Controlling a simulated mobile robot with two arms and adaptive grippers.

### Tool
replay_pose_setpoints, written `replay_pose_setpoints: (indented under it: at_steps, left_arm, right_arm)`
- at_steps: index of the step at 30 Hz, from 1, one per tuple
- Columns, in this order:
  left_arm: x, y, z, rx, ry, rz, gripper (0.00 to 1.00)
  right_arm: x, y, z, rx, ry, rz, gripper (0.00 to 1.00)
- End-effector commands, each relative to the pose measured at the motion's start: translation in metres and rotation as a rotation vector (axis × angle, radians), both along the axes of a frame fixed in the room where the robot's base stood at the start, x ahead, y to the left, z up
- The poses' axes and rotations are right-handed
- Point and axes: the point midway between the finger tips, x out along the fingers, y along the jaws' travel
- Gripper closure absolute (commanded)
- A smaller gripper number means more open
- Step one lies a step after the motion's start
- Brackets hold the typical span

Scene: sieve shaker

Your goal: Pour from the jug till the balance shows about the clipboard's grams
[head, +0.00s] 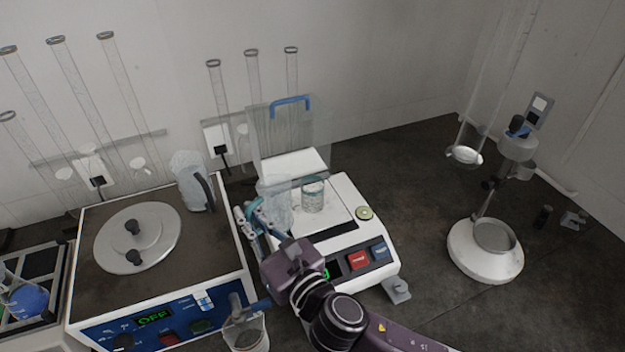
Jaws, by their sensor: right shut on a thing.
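My right gripper (253,222) is shut on the blue handle of a clear jug (277,198), at the left side of the balance (345,215). The jug looks close to upright, its body beside a clear glass beaker (312,198) that stands on the balance pan. Whether the jug touches the balance, and how full it is, I cannot tell. The green balance display (325,273) is mostly hidden by my right wrist, so no figure is legible. No clipboard is in this view. My left gripper is out of view.
A clear shield (290,135) with a blue handle stands behind the pan. Left is a water bath (85,262) reading OFF, with a dark-handled clear jug (188,180) on it. A beaker (245,335) stands in front.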

Motion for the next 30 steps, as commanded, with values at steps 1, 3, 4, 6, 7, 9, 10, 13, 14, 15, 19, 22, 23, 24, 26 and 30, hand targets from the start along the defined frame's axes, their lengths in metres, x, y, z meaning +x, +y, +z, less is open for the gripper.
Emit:
replay_pose_setpoints:
  at_steps: [1,3,4,6,7,9,10,13,14,15,19,22,23,24,26,30]
  left_arm:
    - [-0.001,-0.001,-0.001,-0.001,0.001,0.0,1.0]
    - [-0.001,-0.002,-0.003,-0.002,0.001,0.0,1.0]
    - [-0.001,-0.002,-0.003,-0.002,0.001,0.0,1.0]
    - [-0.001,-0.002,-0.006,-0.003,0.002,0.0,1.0]
    - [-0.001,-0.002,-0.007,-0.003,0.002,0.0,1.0]
    - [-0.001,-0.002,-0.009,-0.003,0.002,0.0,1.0]
    - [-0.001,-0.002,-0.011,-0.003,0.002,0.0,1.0]
    - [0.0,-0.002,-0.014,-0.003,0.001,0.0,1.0]
    - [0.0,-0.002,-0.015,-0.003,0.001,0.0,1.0]
    - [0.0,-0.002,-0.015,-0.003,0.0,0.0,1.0]
    - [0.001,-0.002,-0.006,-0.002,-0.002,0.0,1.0]
    - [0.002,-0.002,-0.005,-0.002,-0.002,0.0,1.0]
    - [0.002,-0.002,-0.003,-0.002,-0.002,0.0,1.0]
    - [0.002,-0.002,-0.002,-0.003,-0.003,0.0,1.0]
    - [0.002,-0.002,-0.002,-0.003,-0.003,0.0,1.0]
    - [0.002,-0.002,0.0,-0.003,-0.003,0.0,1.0]
  right_arm:
    - [0.001,0.0,0.001,0.006,0.001,0.0,1.0]
    - [0.001,-0.001,0.0,0.013,0.01,0.0,1.0]
    - [0.002,-0.002,-0.001,0.018,0.015,-0.001,1.0]
    - [0.003,-0.003,-0.003,0.033,0.032,-0.001,1.0]
    - [0.004,-0.004,-0.004,0.04,0.04,-0.001,1.0]
    - [0.006,-0.005,-0.007,0.061,0.063,0.0,1.0]
    - [0.007,-0.006,-0.008,0.07,0.074,-0.001,1.0]
    - [0.01,-0.009,-0.011,0.105,0.113,-0.001,1.0]
    - [0.011,-0.01,-0.012,0.114,0.124,-0.001,1.0]
    - [0.012,-0.011,-0.012,0.127,0.14,0.0,1.0]
    - [0.017,-0.015,-0.001,0.171,0.187,0.0,1.0]
    - [0.021,-0.019,0.001,0.203,0.225,0.0,1.0]
    - [0.022,-0.019,0.003,0.214,0.237,0.0,1.0]
    - [0.024,-0.021,0.005,0.226,0.251,0.0,1.0]
    - [0.027,-0.023,0.006,0.245,0.273,0.001,1.0]
    - [0.033,-0.029,0.009,0.292,0.327,0.0,1.0]
